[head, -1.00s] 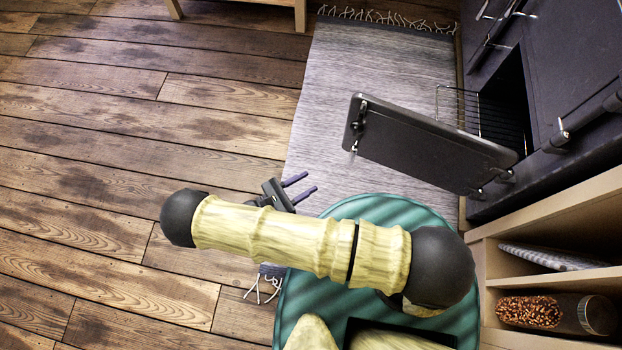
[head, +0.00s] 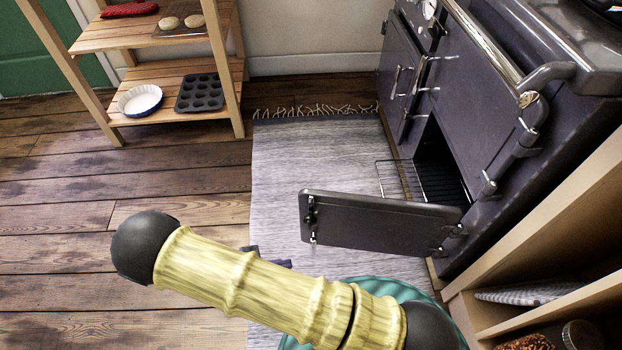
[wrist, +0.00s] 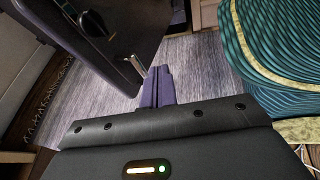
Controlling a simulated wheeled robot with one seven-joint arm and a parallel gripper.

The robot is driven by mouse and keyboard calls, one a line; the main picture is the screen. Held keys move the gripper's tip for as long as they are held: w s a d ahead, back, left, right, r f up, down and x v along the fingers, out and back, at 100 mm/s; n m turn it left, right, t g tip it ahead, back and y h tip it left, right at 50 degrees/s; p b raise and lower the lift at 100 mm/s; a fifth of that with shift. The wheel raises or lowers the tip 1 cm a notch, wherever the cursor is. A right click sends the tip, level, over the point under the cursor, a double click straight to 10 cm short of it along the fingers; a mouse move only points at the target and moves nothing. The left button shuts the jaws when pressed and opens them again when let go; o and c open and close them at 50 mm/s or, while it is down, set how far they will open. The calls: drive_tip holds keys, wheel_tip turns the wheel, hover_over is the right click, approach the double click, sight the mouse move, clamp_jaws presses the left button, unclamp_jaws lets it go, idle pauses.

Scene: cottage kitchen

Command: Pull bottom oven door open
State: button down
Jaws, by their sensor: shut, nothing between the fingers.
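The bottom oven door (head: 378,222) stands swung wide open in the head view, hinged at its right end, with its latch end pointing left over the rug. The dark oven opening (head: 440,165) shows behind it, with a wire rack (head: 405,180) inside and partly out. In the wrist view the door (wrist: 110,25) fills the upper left, and its metal latch (wrist: 133,65) is close to the fingertips. My gripper (wrist: 160,72) has its purple fingers together and empty, and I cannot tell whether they touch the latch. In the head view my arm mostly hides the gripper.
The dark range (head: 530,130) fills the right side. A wooden shelf (head: 530,305) stands at lower right. A grey rug (head: 315,165) lies in front of the range. A wooden rack (head: 150,145) with baking tins stands at the back left. The wooden floor at left is clear.

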drive_tip(key=w+d+r+m+g+y+p, duration=0.1)
drive_tip(key=w+d+r+m+y+p, duration=0.25)
drive_tip(key=d+r+m, duration=0.45)
drive_tip(key=w+d+r+m+g+y+p, duration=0.1)
drive_tip(key=w+d+r+m+y+p, duration=0.25)
drive_tip(key=r, duration=0.95)
drive_tip(key=w+d+r+m+g+y+p, duration=0.1)
drive_tip(key=d+r+m+y+p, duration=0.1)
drive_tip(key=d+r+m+y, duration=0.65)
drive_tip(key=w+a+r+m+g+h+p, duration=0.1)
drive_tip(key=w+a+r+h+p, duration=0.2)
drive_tip(key=w+p, duration=0.5)
drive_tip(key=w+a+f+m+g+y+p, duration=0.1)
drive_tip(key=w+a+f+g+p, duration=0.3)
drive_tip(key=w+a+f+p, duration=0.2)
wheel_tip(320, 180, down, 2)
drive_tip(key=shift+w+a+f+y+p, duration=0.2)
drive_tip(key=shift+w+y+p, duration=0.2)
drive_tip(key=shift+p, duration=0.45)
